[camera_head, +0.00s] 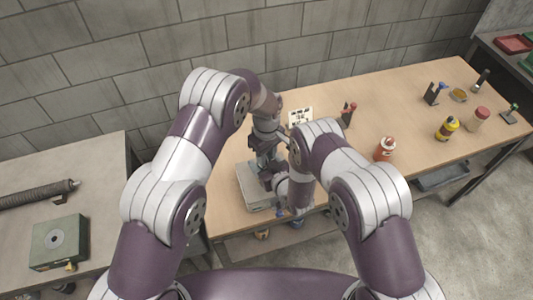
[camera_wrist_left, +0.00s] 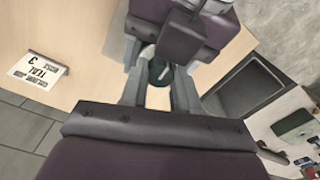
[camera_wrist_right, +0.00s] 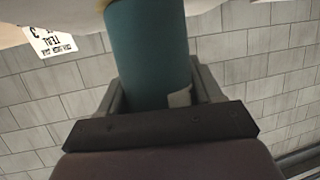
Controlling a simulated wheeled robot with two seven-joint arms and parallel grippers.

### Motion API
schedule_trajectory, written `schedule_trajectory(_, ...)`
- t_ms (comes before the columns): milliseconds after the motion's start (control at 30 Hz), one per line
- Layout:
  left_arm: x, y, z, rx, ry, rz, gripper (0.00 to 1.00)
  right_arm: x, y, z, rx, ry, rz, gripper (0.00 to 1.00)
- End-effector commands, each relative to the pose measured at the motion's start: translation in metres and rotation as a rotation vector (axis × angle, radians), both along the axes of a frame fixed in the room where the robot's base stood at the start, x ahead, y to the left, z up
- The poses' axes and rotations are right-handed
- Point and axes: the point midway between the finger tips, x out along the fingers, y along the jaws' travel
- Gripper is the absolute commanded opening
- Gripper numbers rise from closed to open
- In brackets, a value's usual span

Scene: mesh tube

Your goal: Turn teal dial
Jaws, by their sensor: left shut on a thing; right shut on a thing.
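A teal cylinder, the dial (camera_wrist_right: 148,50), fills the space between the fingers of my right gripper (camera_wrist_right: 150,85) in the right wrist view. A small pale mark shows low on its side. In the left wrist view my left gripper (camera_wrist_left: 158,85) is shut on a dark teal round part with a pale stripe, apparently the same dial. In the head view my left gripper (camera_head: 264,160) comes down from above and my right gripper (camera_head: 272,180) from the right, close together over a grey box (camera_head: 258,195). They hide the dial there.
A white card (camera_head: 300,116) with printed text and a "3" stands behind the box. A red-and-black tool (camera_head: 348,114) and an orange bottle (camera_head: 384,149) stand to the right. A left-hand table carries a green box (camera_head: 59,243) and a ribbed tube (camera_head: 38,193).

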Motion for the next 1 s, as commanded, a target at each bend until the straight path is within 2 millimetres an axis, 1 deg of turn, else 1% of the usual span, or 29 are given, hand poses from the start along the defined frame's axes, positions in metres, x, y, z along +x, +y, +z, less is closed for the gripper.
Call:
schedule_trajectory(233, 0.0, 0.0, 0.0, 0.0, 0.0, 0.01, 0.0, 0.0, 0.0, 0.0, 0.0, 0.0, 0.0, 0.3)
schedule_trajectory(267, 0.0, 0.0, 0.0, 0.0, 0.0, 0.009, 0.33, 0.0, 0.0, 0.0, 0.0, 0.0, 0.0, 0.3)
schedule_trajectory(300, 0.0, 0.0, 0.0, 0.0, 0.0, 0.009, 0.46, 0.0, 0.0, 0.0, 0.0, 0.0, 0.0, 0.3)
schedule_trajectory(333, 0.0, 0.0, 0.0, 0.0, 0.0, 0.009, 0.56, 0.0, 0.0, 0.0, 0.0, 0.0, 0.0, 0.3)
schedule_trajectory(567, 0.0, 0.0, 0.0, 0.0, 0.0, 0.008, 0.57, 0.0, 0.0, 0.0, 0.0, 0.0, 0.0, 0.3)
schedule_trajectory(667, 0.0, 0.0, 0.004, -0.001, -0.002, 0.008, 0.57, 0.0, 0.0, 0.0, 0.0, 0.0, 0.0, 0.3)
schedule_trajectory(767, 0.001, -0.001, 0.021, -0.002, -0.004, 0.008, 0.57, 0.0, 0.0, 0.0, 0.0, 0.0, 0.0, 0.3)
schedule_trajectory(1000, 0.001, -0.001, 0.084, -0.002, -0.004, 0.008, 0.57, 0.0, 0.0, 0.0, 0.0, 0.0, 0.0, 0.3)
